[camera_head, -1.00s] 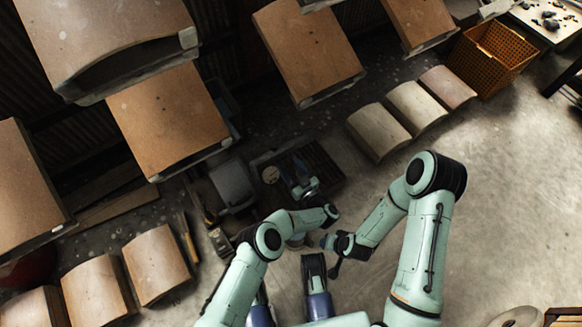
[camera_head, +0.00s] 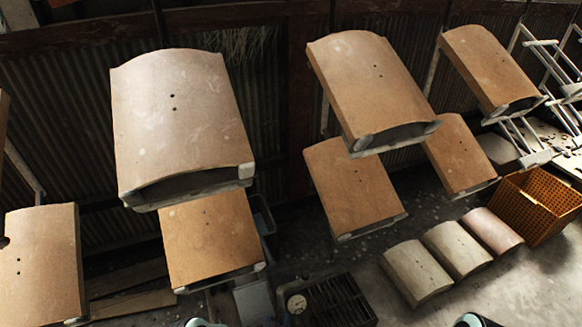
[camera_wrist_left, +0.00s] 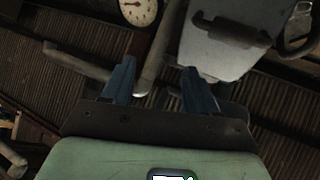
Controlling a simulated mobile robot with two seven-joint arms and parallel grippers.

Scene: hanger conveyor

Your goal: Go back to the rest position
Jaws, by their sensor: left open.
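In the left wrist view my left gripper (camera_wrist_left: 156,72) shows two blue fingers spread apart, open and with nothing between them. A pale grey metal piece and a pipe lie beyond the fingertips. In the head view only small pale green tops of my arms show at the bottom edge, and neither gripper can be made out there. My right gripper is in neither current view.
Brown curved tiles (camera_head: 180,125) hang in rows before a corrugated wall. Grey curved tiles (camera_head: 415,272) lie on the floor at right, beside an orange crate (camera_head: 535,205). A dial gauge (camera_head: 297,303) sits near a dark slatted box (camera_head: 338,302).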

